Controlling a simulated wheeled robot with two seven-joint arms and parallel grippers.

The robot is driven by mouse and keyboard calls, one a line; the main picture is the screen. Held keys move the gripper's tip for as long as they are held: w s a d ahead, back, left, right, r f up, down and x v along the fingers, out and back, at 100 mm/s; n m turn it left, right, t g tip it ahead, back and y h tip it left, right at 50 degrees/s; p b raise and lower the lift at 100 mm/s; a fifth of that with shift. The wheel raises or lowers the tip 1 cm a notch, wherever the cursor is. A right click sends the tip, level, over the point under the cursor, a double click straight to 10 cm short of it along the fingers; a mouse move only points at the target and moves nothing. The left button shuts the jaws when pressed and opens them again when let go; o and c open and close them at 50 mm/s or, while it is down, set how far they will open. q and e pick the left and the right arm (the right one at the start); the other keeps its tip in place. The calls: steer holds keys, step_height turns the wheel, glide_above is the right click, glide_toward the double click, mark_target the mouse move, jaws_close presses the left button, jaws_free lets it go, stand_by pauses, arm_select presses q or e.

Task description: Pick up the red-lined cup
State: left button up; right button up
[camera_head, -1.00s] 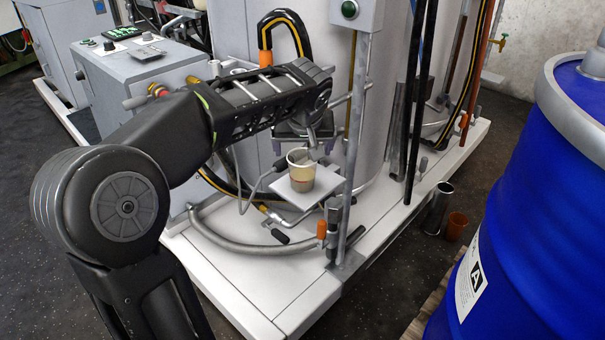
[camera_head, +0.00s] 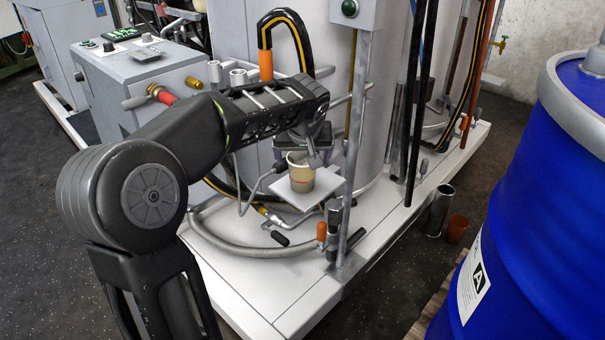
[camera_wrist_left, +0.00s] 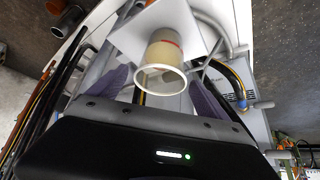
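The cup (camera_head: 302,181), cream with a thin red line around it, stands upright on a small white square plate (camera_head: 286,193). In the left wrist view the cup (camera_wrist_left: 165,55) shows its open rim towards the camera, with the red line near its far end. My left gripper (camera_wrist_left: 160,92) is open, with one purple finger on each side of the cup's rim and gaps visible between. In the head view my left gripper (camera_head: 306,152) is at the cup's top, its fingers partly hidden by the wrist. My right gripper is not in view.
A grey post (camera_head: 352,150) rises just right of the cup, and a large pale tank (camera_head: 375,70) stands behind. A bent hose (camera_head: 240,243) and pipes run around the plate. A blue drum (camera_head: 540,190) stands at the right.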

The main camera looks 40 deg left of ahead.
arm_select(q)
jaws_close()
stand_by(0.8)
steer(key=shift+r, duration=0.2)
steer(key=s+d+r, duration=0.1)
steer(key=s+d, duration=1)
steer(key=s, duration=0.2)
steer(key=shift+s+d+p, duration=0.3)
steer(key=shift+s+p, duration=0.05)
steer(key=shift+p, duration=0.1)
stand_by(0.4)
stand_by(0.8)
